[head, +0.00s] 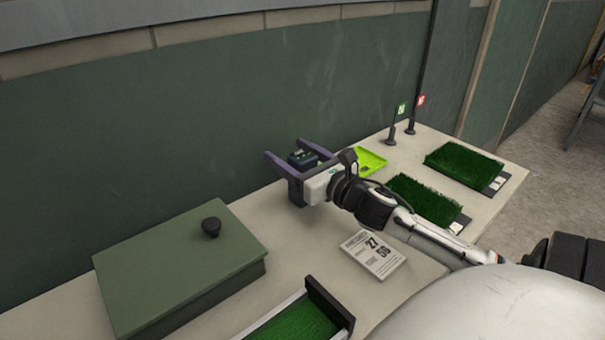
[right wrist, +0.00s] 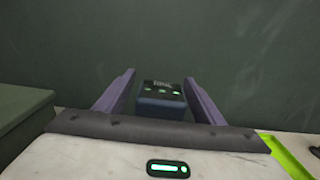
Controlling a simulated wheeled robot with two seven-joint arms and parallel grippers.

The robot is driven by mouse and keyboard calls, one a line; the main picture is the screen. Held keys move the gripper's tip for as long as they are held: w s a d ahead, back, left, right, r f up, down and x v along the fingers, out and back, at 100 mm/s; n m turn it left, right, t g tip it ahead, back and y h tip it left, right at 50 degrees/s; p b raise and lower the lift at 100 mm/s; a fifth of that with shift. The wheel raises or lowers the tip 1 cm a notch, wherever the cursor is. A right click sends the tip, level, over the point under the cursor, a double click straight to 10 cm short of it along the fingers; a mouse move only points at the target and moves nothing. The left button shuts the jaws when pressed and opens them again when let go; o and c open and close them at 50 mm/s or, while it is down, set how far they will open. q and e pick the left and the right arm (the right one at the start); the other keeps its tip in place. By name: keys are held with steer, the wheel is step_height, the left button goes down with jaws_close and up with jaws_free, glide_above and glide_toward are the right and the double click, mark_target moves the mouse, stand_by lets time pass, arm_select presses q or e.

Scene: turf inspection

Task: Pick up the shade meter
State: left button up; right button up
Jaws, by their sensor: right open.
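The shade meter seems to be the small dark blue box with a dark top (right wrist: 161,100). In the right wrist view it lies between the two purple fingers, with a gap on each side. In the head view the box (head: 302,158) shows between the fingers near the wall, partly hidden by the gripper. My right gripper (head: 292,153) is open around or just above it; I cannot tell the exact height. It also shows in the right wrist view (right wrist: 158,90). My left gripper is not in view.
A green box with a black knob (head: 180,262) stands left. A lime tray (head: 371,161) lies just right of my right gripper. Turf samples (head: 462,166), two small flags (head: 402,110), a printed card (head: 373,254) and a turf-filled tray (head: 328,305) are on the table. The wall is close behind.

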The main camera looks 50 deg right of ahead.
steer(key=c, duration=1.3)
